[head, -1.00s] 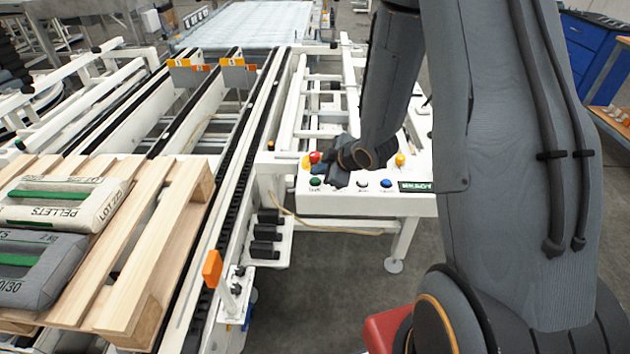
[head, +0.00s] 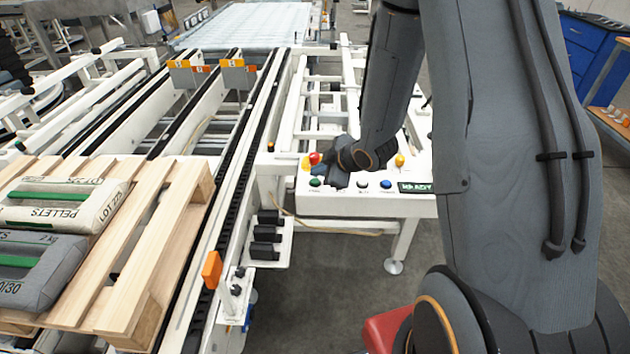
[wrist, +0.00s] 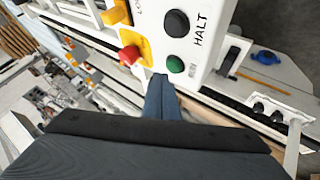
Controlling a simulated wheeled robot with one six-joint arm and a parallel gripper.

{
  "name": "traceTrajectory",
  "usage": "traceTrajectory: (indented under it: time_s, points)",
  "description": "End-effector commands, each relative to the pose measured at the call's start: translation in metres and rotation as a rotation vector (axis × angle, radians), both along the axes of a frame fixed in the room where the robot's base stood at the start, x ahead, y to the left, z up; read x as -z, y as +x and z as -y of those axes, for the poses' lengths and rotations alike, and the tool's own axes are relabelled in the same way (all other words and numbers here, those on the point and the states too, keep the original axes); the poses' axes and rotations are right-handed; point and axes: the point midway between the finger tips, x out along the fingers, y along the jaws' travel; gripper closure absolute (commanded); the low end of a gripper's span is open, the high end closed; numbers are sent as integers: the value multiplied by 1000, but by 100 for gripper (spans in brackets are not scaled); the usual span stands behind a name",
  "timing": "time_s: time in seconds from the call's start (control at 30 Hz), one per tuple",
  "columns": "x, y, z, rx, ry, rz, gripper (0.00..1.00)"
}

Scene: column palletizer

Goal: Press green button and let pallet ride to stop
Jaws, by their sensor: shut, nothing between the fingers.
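The green button (head: 315,182) sits at the front left of the white control panel (head: 330,204). In the wrist view the green button (wrist: 175,64) is close beside my fingertips. The wooden pallet (head: 178,222) lies on the conveyor at the lower left, carrying a beige bag (head: 104,203) and a grey bag (head: 62,270). Its left part is out of frame.
A red mushroom button (head: 314,158), a blue button (head: 386,184) and a yellow knob (head: 400,160) are on the panel. Its display (head: 415,187) appears to read READY. Orange-marked plates (head: 236,74) stand along the conveyor beyond the pallet, where the rails are clear.

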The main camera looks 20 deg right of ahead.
Motion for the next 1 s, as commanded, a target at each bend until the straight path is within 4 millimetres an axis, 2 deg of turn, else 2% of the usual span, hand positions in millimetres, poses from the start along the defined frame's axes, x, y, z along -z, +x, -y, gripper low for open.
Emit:
traceTrajectory:
  time_s: [0.67, 1.0]
  points:
    - [0, 0, 0, 0, 0, 0, 100]
    - [9, 0, 0, 1, 1, 0, 100]
